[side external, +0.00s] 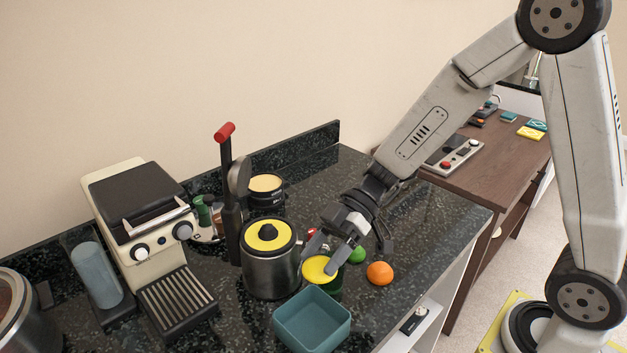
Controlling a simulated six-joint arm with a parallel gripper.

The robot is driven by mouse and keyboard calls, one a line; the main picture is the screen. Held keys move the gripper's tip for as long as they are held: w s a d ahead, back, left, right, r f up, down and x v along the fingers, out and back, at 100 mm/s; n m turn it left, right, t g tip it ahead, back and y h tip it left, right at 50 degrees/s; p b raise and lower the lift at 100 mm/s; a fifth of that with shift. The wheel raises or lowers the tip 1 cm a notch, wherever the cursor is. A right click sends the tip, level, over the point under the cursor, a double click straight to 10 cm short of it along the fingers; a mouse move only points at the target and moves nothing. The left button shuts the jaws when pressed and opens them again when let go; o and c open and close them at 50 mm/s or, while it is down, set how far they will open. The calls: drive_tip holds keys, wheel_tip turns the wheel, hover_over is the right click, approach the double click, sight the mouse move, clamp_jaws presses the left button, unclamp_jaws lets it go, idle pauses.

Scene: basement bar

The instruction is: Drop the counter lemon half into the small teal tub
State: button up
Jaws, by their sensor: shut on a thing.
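The teal tub (337,332) is a square open container on the dark counter near its front edge; its visible inside looks empty. The lemon half (316,269) shows a round yellow face between the fingers of my gripper (319,263). My gripper is shut on it and points down to the left, just behind the tub in the picture. Part of the lemon half is hidden by a finger. Its exact height above the counter is hard to tell.
An orange (379,273) and a green lime (356,254) lie right of my gripper. A dark green object (334,285) shows just below it. A metal pot with a yellow lid (270,270) stands close on the left, beside a tall red-handled press (230,190). A grill machine (140,215) is further left.

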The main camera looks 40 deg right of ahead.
drive_tip(key=shift+f, duration=2.65)
drive_tip(key=o, duration=1.2)
drive_tip(key=shift+d, duration=0.1)
drive_tip(key=shift+v, duration=3.9)
